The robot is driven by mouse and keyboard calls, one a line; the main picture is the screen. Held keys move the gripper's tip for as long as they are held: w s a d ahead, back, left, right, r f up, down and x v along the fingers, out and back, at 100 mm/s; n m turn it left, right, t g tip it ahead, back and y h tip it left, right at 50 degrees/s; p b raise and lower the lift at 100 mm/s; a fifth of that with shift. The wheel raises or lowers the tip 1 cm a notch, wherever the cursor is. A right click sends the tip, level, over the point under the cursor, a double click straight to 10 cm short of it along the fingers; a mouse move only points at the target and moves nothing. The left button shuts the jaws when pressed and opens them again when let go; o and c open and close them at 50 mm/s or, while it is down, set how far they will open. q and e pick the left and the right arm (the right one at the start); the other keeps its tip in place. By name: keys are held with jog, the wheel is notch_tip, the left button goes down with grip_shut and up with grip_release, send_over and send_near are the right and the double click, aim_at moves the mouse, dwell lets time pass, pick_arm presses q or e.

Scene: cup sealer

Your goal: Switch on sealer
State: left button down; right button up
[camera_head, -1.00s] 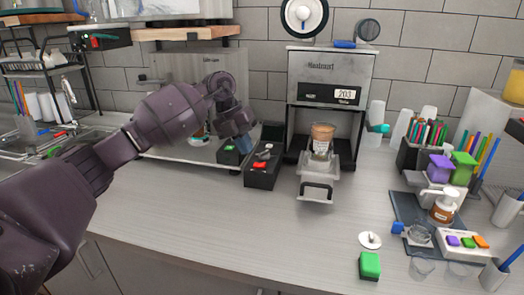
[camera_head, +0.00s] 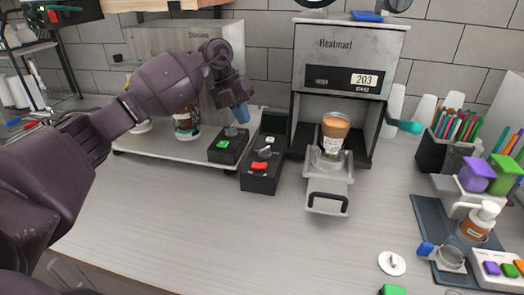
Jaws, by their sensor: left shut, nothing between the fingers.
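The sealer (camera_head: 350,62) is a grey and black machine marked "Heatmart" at the back centre, its display reading 203. A brown-topped cup (camera_head: 335,132) sits in its pulled-out tray (camera_head: 326,185). Left of it, a black control box (camera_head: 262,177) carries a red switch and a grey lever. A smaller black box (camera_head: 229,145) with a green button and a dark knob stands further left. My left gripper (camera_head: 243,116) is shut and empty, its blue fingertips just above the smaller box, close to the knob. Contact cannot be told. My right gripper is not in view.
A grey machine (camera_head: 185,75) stands behind my left arm. A white lid (camera_head: 392,263) lies at the front right. The counter's front middle is clear.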

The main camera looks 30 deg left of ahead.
aim_at(266, 164)
pick_arm(q)
jog(key=shift+w, duration=0.1)
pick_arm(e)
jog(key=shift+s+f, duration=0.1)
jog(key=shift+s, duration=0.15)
pick_arm(q)
jog(key=p+x, duration=0.2)
jog(key=x, duration=1)
jog(key=shift+d+f, duration=0.15)
jog(key=shift+x, duration=0.75)
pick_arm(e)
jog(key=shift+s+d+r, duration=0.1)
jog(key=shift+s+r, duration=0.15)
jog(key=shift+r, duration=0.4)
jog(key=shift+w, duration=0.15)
pick_arm(q)
jog(key=shift+w+f, duration=0.1)
